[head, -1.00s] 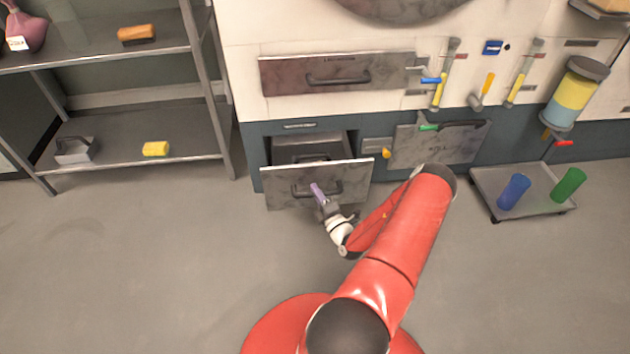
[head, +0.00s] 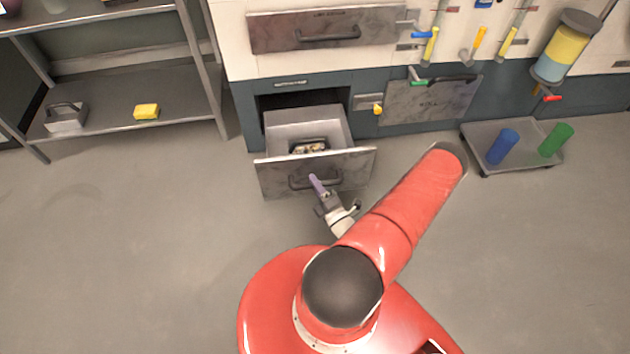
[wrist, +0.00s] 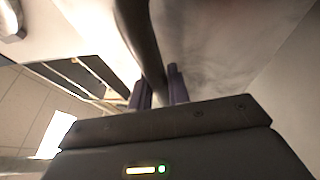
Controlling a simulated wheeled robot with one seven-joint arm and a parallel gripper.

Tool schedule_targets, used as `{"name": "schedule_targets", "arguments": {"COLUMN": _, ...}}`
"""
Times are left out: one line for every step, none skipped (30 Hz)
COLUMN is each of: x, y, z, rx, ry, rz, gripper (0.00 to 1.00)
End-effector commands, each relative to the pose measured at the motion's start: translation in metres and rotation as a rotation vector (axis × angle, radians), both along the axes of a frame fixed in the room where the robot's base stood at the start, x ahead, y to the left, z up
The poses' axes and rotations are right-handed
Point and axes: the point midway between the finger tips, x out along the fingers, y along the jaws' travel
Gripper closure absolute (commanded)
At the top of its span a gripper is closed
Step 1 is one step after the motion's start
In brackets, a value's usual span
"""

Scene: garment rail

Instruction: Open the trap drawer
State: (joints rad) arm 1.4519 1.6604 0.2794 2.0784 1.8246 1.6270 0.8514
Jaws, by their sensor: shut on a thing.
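The trap drawer (head: 275,180) is a grey metal drawer low in the dark base of the cabinet. It stands well out from the cabinet, and its open top shows a light grey inside with a small dark-framed item (head: 309,147) in it. My gripper (head: 318,187) is at the drawer's front, its purple fingers shut on the dark bar handle (head: 300,181). In the wrist view the handle (wrist: 140,40) passes between the purple fingers (wrist: 158,90), with the mottled metal front behind it.
Another closed metal drawer (head: 270,34) is above. A metal flap (head: 435,102) is to the right. A low trolley (head: 485,165) with a blue cup (head: 502,147) and a green cup (head: 556,140) stands at right. Shelves (head: 105,108) stand at left. The floor at left is clear.

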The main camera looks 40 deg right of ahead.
Motion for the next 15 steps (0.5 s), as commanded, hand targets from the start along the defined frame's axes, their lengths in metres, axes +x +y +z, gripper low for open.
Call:
{"name": "schedule_targets", "arguments": {"x": -0.0002, "y": 0.0002, "z": -0.0006, "rx": 0.0, "ry": 0.001, "rz": 0.001, "gripper": 1.0}}
{"name": "schedule_targets", "arguments": {"x": -0.0002, "y": 0.0002, "z": -0.0006, "rx": 0.0, "ry": 0.001, "rz": 0.001, "gripper": 1.0}}
{"name": "schedule_targets", "arguments": {"x": -0.0002, "y": 0.0001, "z": -0.0006, "rx": 0.0, "ry": 0.001, "rz": 0.001, "gripper": 1.0}}
{"name": "schedule_targets", "arguments": {"x": -0.0001, "y": 0.0001, "z": -0.0006, "rx": 0.0, "ry": 0.002, "rz": 0.001, "gripper": 1.0}}
{"name": "schedule_targets", "arguments": {"x": -0.0001, "y": 0.0001, "z": -0.0006, "rx": 0.0, "ry": 0.002, "rz": 0.001, "gripper": 1.0}}
{"name": "schedule_targets", "arguments": {"x": -0.0001, "y": 0.0001, "z": -0.0006, "rx": 0.0, "ry": 0.002, "rz": 0.001, "gripper": 0.79}}
{"name": "schedule_targets", "arguments": {"x": -0.0001, "y": 0.0001, "z": -0.0006, "rx": 0.0, "ry": 0.002, "rz": 0.001, "gripper": 0.76}}
{"name": "schedule_targets", "arguments": {"x": 0.0, "y": 0.0, "z": -0.0006, "rx": 0.0, "ry": 0.002, "rz": 0.001, "gripper": 0.72}}
{"name": "schedule_targets", "arguments": {"x": 0.0, "y": 0.0, "z": -0.0005, "rx": 0.0, "ry": 0.002, "rz": 0.001, "gripper": 0.66}}
{"name": "schedule_targets", "arguments": {"x": 0.0, "y": 0.0, "z": -0.0005, "rx": 0.0, "ry": 0.001, "rz": 0.001, "gripper": 0.62}}
{"name": "schedule_targets", "arguments": {"x": 0.0001, "y": 0.0, "z": -0.0005, "rx": 0.0, "ry": 0.001, "rz": 0.001, "gripper": 0.6}}
{"name": "schedule_targets", "arguments": {"x": 0.0001, "y": -0.0001, "z": -0.0005, "rx": 0.0, "ry": 0.001, "rz": 0.001, "gripper": 0.6}}
{"name": "schedule_targets", "arguments": {"x": 0.0, "y": -0.0001, "z": -0.0004, "rx": 0.0, "ry": 0.001, "rz": 0.001, "gripper": 0.6}}
{"name": "schedule_targets", "arguments": {"x": 0.0001, "y": -0.0002, "z": -0.0004, "rx": 0.0, "ry": 0.001, "rz": 0.001, "gripper": 0.6}}
{"name": "schedule_targets", "arguments": {"x": 0.0001, "y": -0.0002, "z": -0.0004, "rx": 0.0, "ry": 0.001, "rz": 0.001, "gripper": 0.6}}
